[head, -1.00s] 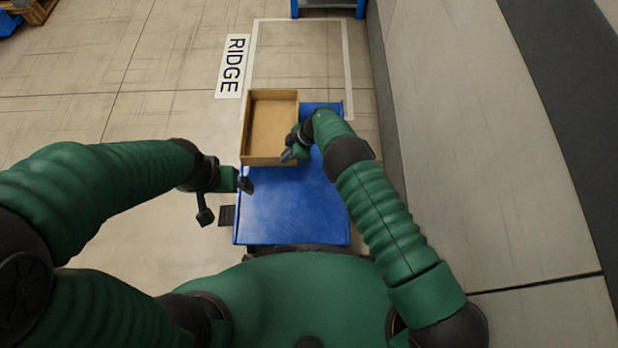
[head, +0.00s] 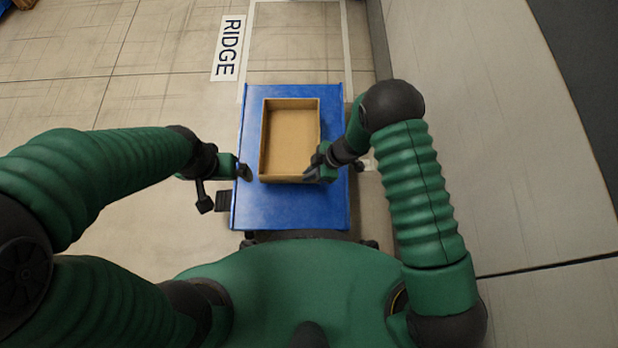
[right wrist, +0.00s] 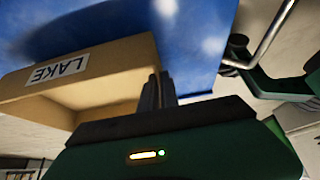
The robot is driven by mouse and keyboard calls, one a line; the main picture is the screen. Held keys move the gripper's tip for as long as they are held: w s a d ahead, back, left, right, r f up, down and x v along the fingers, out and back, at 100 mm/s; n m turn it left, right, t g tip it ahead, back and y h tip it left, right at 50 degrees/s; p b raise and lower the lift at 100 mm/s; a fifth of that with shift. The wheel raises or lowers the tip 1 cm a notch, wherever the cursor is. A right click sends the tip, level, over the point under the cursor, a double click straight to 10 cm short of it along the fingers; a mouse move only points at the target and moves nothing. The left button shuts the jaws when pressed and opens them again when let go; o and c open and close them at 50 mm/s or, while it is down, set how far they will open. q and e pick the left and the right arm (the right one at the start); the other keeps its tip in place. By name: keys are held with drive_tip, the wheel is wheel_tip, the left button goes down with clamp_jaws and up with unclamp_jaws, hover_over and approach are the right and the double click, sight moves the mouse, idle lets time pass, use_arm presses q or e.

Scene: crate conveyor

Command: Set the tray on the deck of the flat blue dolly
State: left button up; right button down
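The tray (head: 262,140) is a shallow tan open box, empty inside, over the middle of the deck of the flat blue dolly (head: 285,210) in the head view. Blue deck shows on all sides of it. My right gripper (head: 322,172) is shut on the tray's wall at its near right corner. The right wrist view shows the fingers (right wrist: 157,90) at the wall of the tray (right wrist: 110,62), with the blue deck (right wrist: 185,40) close behind. I cannot tell whether the tray touches the deck. My left gripper (head: 243,172) is empty by the dolly's left edge; its finger gap is unclear.
A "LAKE" label (right wrist: 60,69) is on the tray's outer wall. A floor sign reading "RIDGE" (head: 228,48) lies beyond the dolly at left, beside a pale outlined floor area (head: 300,45). A grey wall or barrier (head: 480,130) runs along the right. Floor on the left is clear.

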wheel_tip(320, 180, down, 4)
drive_tip(key=shift+a+r+b, duration=0.1)
drive_tip(key=shift+b, duration=1.1)
drive_tip(key=shift+r+p, duration=0.25)
drive_tip(key=shift+p, duration=0.05)
drive_tip(key=c, duration=2)
unclamp_jaws()
drive_tip(key=shift+f, duration=0.15)
use_arm(q)
drive_tip(key=shift+s+x, duration=0.2)
drive_tip(key=shift+x, duration=0.6)
drive_tip(key=shift+s+x, duration=0.15)
drive_tip(key=shift+x, duration=0.6)
use_arm(e)
drive_tip(key=o, duration=0.4)
use_arm(q)
drive_tip(key=shift+a+f, duration=0.1)
